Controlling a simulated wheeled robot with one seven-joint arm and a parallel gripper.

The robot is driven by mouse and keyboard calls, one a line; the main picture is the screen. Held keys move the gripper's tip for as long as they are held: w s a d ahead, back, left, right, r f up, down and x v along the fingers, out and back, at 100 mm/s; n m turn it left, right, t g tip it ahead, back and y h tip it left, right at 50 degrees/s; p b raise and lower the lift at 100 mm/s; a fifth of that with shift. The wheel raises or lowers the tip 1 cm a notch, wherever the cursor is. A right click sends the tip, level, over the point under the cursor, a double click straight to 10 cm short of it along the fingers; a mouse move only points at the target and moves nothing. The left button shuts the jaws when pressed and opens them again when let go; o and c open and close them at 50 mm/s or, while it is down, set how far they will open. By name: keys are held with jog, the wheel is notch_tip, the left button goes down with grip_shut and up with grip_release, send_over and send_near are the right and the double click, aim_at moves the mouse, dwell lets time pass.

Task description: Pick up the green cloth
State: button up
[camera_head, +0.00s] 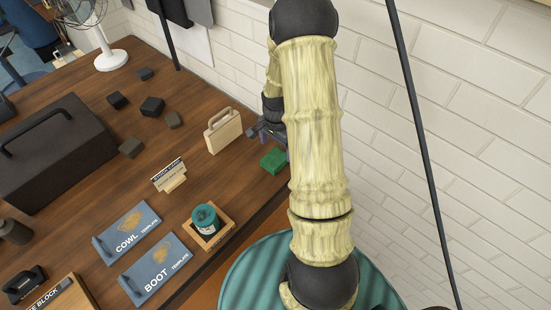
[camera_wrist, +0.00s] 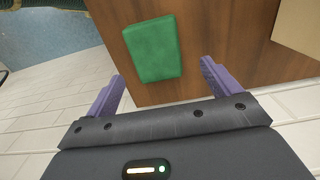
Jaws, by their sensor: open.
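The green cloth (camera_head: 273,160) is a small folded block lying near the right edge of the brown wooden table. It also shows in the wrist view (camera_wrist: 152,48) as a green rectangle on the wood, ahead of my fingers and toward the left one. My gripper (camera_wrist: 162,84) is open and empty, its two purple fingers apart, with the cloth just beyond their tips. In the head view my gripper (camera_head: 279,143) is next to the cloth, partly hidden behind my arm. I cannot tell its exact height above the table.
A cream case with a handle (camera_head: 223,130) stands left of the cloth. A small sign (camera_head: 169,175), a teal jar (camera_head: 205,219) and two blue templates (camera_head: 127,232) lie nearer. Several dark blocks (camera_head: 152,106) are farther off. A white brick wall (camera_head: 240,60) borders the table's right side.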

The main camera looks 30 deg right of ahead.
aim_at(275, 157)
jog(key=f, duration=0.2)
jog(key=f+p, duration=0.1)
jog(key=shift+s+a+f, duration=0.15)
jog(key=shift+s+a, duration=0.1)
jog(key=shift+a, duration=0.15)
jog(key=shift+f, duration=0.45)
jog(key=c, duration=1.1)
